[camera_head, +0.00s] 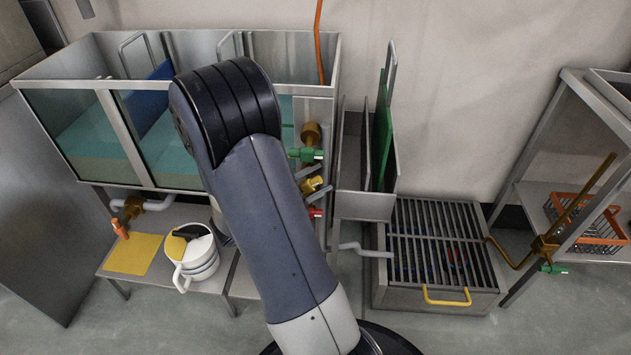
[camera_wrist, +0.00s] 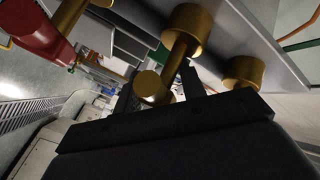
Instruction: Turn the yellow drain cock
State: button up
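The yellow drain cock (camera_head: 312,185) is on the right end of the steel tank, below a green cock (camera_head: 306,155) and above a red one (camera_head: 315,212). My arm hides part of this end, and my gripper is hidden in the head view. In the wrist view my gripper (camera_wrist: 160,94) has its dark fingers apart. A brass-yellow round piece (camera_wrist: 150,86) shows between them, with space beside the right finger. I cannot tell whether they touch it or whether it belongs to the yellow cock. The red handle (camera_wrist: 38,28) is at upper left.
More brass fittings (camera_wrist: 243,71) sit close to the fingers in the wrist view. A low table (camera_head: 205,212) with a white jug (camera_head: 194,258) and yellow cloth (camera_head: 133,253) is at left.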

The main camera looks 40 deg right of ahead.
grip_shut()
dwell(0.3)
dwell(0.3)
jog(key=shift+f+m+t+y+p, duration=0.1)
jog(key=shift+m+t+y+p, duration=0.3)
jog(key=shift+m+y+p, duration=0.6)
jog(key=shift+a+f+m+t+y+p, duration=0.1)
jog(key=shift+f+m+t+y+p, duration=0.2)
jog(key=shift+m+y, duration=0.4)
jog(key=shift+f+m+t+y+p, duration=0.1)
jog(key=shift+m+t+y+p, duration=0.3)
jog(key=shift+y, duration=0.5)
